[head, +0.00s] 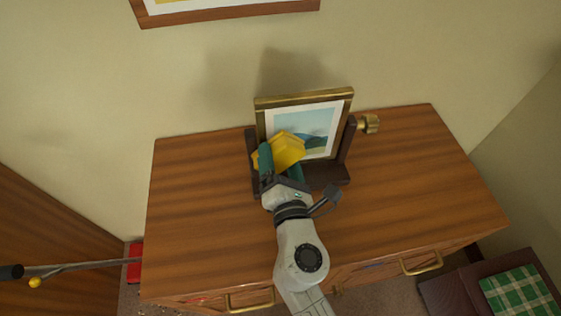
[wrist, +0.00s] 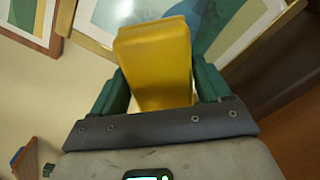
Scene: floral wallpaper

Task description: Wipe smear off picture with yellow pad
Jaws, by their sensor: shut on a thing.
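The framed picture (head: 321,118) stands upright in a dark wooden stand (head: 333,172) on the dresser, and shows a landscape with a pale mat and a gold frame. My gripper (head: 279,160) is shut on the yellow pad (head: 288,148), with green fingers on both sides of it. The pad is in front of the picture's lower left part; I cannot tell whether it touches the surface. In the wrist view the yellow pad (wrist: 155,62) fills the space between the fingers and covers part of the picture (wrist: 217,25). I cannot make out a smear; the pad hides part of the picture.
The wooden dresser top (head: 195,220) is clear to the left and right of the stand. Another framed picture (head: 225,12) hangs on the wall above. A chair with a green checked cushion (head: 520,293) is at lower right.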

